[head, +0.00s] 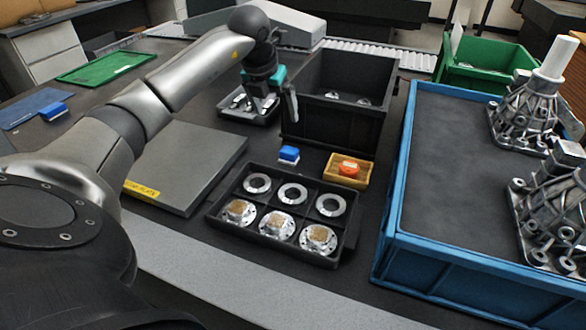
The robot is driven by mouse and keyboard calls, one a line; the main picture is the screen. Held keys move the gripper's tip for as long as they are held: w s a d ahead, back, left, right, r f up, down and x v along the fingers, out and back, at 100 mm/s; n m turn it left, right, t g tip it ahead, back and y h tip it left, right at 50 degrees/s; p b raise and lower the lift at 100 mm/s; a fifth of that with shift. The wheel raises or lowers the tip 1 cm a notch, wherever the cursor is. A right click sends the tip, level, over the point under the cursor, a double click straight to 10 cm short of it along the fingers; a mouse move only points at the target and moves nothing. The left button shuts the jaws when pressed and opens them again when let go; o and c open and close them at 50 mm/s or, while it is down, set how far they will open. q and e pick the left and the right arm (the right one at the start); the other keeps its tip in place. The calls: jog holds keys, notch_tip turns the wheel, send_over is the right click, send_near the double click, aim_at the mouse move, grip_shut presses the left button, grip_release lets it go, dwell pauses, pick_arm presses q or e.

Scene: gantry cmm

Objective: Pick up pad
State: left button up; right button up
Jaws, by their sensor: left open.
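I cannot tell for certain which thing is the pad. A small blue block with a pale lower part (289,154) sits on the dark table just behind the compartment tray. A similar blue block (53,110) lies at the far left, by a flat blue mat (33,107). My right gripper is out of view.
The compartment tray (211,218) holds rings and flanged discs. A tall black bin (302,128) stands behind it. A large blue crate (405,257) with metal castings fills the right. A grey plate (190,165) lies left. Green trays (105,66) are further back.

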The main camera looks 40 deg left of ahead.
pick_arm(q)
notch_tip(320, 180, down, 2)
jog(key=b, duration=0.4)
send_over(289, 150)
jog(key=s, duration=0.2)
notch_tip(289, 150, down, 8)
jog(key=shift+a+r, duration=0.1)
jog(key=shift+w+a+f+b, duration=0.1)
jog(key=shift+w+f+b, duration=0.2)
jog(key=shift+f, duration=0.35)
jog(key=shift+w+f+b, duration=0.15)
jog(key=shift+f+b, duration=0.3)
jog(key=shift+f, duration=0.25)
jog(key=f+b, duration=0.1)
jog(key=w+f, duration=0.1)
jog(key=shift+d+f+b, duration=0.2)
jog(key=shift+f+b, duration=0.2)
jog(key=shift+w+a+f, duration=0.1)
jog(key=shift+w+f, duration=0.05)
jog(key=shift+f, duration=0.25)
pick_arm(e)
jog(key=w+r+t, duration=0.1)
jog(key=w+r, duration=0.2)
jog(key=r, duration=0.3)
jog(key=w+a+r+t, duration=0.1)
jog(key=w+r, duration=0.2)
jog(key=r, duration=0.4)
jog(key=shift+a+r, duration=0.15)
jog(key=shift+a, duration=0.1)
